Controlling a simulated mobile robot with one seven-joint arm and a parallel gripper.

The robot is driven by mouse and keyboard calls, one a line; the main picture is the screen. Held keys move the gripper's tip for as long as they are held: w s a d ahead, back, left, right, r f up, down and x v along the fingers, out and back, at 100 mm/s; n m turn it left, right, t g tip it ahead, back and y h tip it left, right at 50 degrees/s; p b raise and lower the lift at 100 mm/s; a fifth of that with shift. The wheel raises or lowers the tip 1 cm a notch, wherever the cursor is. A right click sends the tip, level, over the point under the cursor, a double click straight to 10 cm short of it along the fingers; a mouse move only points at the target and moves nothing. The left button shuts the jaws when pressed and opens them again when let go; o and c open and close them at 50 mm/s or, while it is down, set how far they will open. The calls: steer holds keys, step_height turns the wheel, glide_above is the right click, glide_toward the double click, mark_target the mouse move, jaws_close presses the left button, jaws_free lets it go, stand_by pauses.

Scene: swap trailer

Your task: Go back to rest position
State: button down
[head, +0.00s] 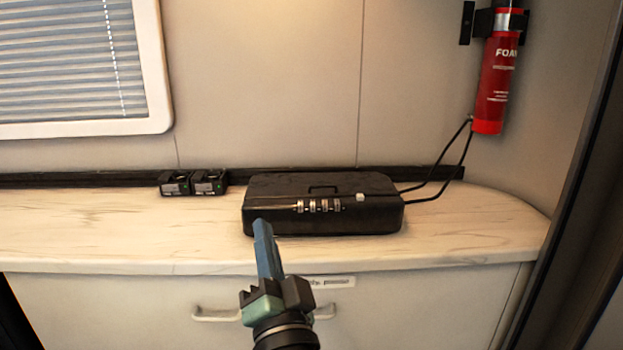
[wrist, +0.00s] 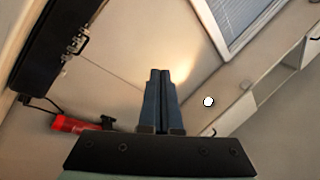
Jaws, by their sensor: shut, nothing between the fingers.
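My gripper (head: 262,226) points up and away from me in front of the counter in the head view. Its blue-grey fingers overlap the lower left front of a black case in that picture. In the wrist view my gripper (wrist: 160,73) shows its two fingers pressed together with nothing between them. The black case (head: 325,188) lies closed on the counter, with a row of number dials and a handle on its lid. The case also shows at the upper left of the wrist view (wrist: 50,45). I cannot tell how far the fingertips are from it.
The pale counter (head: 110,230) is clear at the left. A drawer handle (head: 216,315) is below the counter edge. A window (head: 70,65) is upper left.

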steer(key=s+d+r+n+t+h, duration=0.2)
steer(key=s+r, duration=0.4)
steer(key=r, duration=0.3)
steer(key=s+d+r+n+t+h, duration=0.2)
steer(key=s+r, duration=0.3)
steer(key=r, duration=0.5)
steer(key=s+d+r+n+t+h, duration=0.25)
steer(key=s+r, duration=0.35)
steer(key=r, duration=0.3)
step_height(320, 180, up, 38)
steer(key=p, duration=3.9)
steer(key=shift+w+f+y, duration=0.1)
steer(key=shift+y, duration=0.15)
